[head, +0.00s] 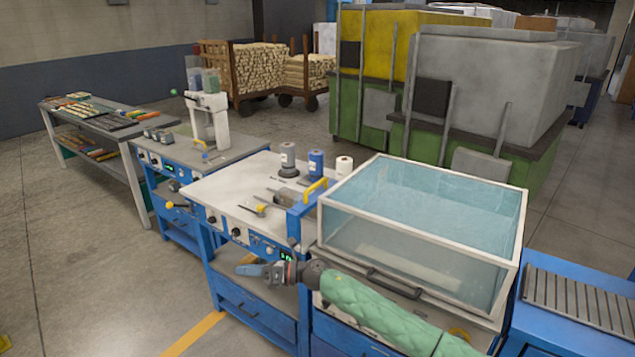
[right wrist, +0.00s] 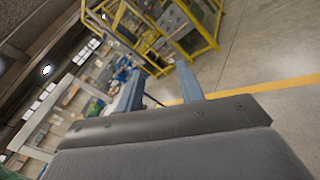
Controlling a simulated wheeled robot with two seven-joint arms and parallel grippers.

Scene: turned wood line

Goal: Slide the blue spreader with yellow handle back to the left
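The blue spreader (head: 303,213) with its yellow handle (head: 316,188) stands on the grey-white worktop, at its right end beside the glass-sided box. My right gripper (head: 250,269) is in front of the bench and below the worktop edge, apart from the spreader. In the right wrist view its two blue fingers (right wrist: 158,80) stand apart with nothing between them. The spreader cannot be made out in that view. My left gripper is not in view.
A glass-sided box (head: 420,235) stands right of the spreader. A yellow-ended tool (head: 261,208) lies left of the spreader on the worktop (head: 225,188). Knobs line the bench front.

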